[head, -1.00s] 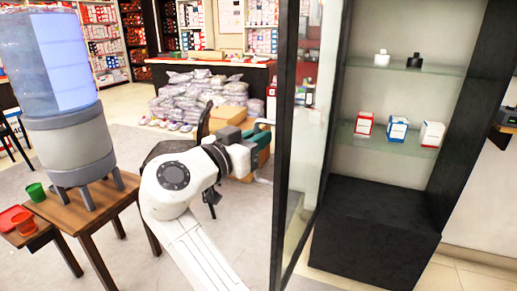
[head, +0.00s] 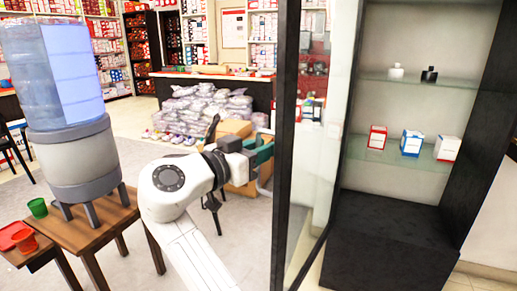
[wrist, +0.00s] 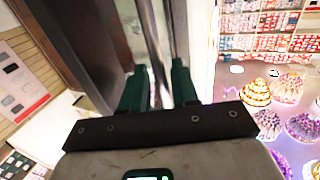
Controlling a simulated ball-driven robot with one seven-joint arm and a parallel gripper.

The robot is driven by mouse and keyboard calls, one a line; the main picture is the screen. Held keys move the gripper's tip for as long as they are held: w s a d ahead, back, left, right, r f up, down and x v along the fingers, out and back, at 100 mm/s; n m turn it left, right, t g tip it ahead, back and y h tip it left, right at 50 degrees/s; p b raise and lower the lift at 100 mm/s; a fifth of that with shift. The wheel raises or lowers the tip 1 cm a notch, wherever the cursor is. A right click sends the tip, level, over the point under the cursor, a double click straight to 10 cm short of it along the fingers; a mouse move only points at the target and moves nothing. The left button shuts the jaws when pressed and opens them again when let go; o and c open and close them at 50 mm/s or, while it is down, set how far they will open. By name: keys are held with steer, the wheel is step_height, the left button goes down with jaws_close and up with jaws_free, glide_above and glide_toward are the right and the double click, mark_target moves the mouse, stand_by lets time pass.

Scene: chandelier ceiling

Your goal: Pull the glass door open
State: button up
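The glass door (head: 307,170) has a dark upright frame edge and stands out from the dark display cabinet, partly open. My gripper (head: 262,156) is at the door's frame, on its left side in the head view; the fingertips are partly hidden there. In the wrist view my gripper (wrist: 160,85) has two green fingers close together. A shiny upright metal bar, apparently the door handle (wrist: 155,45), runs between them, and they look shut on it. The dark door frame (wrist: 85,45) rises just left of the fingers.
The cabinet (head: 385,235) holds bottles and small boxes on glass shelves. A water dispenser (head: 75,160) stands on a wooden table (head: 110,220) at left, near my arm. Bagged goods (head: 205,110) and cartons (head: 235,130) lie behind.

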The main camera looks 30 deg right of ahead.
steer(key=v, duration=1.1)
stand_by(0.3)
